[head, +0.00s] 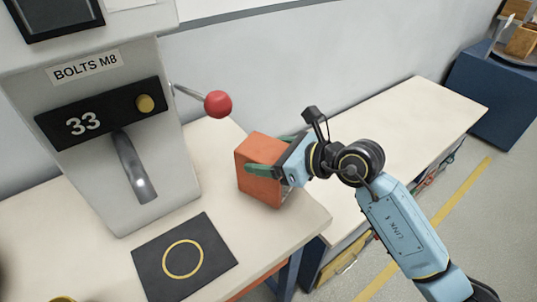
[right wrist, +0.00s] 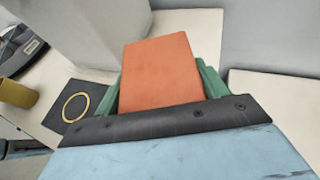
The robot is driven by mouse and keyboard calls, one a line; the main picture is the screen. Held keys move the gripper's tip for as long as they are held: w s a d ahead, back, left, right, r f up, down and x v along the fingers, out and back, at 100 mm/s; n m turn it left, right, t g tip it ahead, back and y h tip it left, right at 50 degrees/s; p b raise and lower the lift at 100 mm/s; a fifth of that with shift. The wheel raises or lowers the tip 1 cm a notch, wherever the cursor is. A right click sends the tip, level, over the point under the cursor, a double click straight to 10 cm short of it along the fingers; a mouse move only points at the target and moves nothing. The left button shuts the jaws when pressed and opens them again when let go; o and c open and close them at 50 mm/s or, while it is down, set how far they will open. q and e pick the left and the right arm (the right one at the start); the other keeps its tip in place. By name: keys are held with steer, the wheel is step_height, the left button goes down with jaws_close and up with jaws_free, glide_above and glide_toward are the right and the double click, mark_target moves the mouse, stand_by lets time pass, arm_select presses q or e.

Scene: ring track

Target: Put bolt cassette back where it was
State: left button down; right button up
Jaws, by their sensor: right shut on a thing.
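The bolt cassette appears to be the orange-red box (head: 258,190), at the right end of the near white table in the head view. It also shows in the right wrist view (right wrist: 160,68), between the green fingers. My right gripper (head: 262,170) is shut on this box, with a finger along its side. Whether the box touches the tabletop or is held just above it, I cannot tell. My left gripper is not in view.
A grey machine (head: 105,125) marked BOLTS M8 reads 33 and has a red-knobbed lever (head: 217,104). A black mat (head: 205,234) with a yellow ring lies before it. A second white bench (head: 400,125) stands at right, past a gap.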

steer(key=shift+f, duration=0.15)
steer(key=o, duration=1.4)
steer(key=shift+c, duration=0.2)
steer(key=shift+s+d+r, duration=0.15)
steer(key=shift+d+r, duration=0.15)
steer(key=v, duration=1.1)
steer(key=shift+p, duration=0.4)
steer(key=shift+d, duration=0.1)
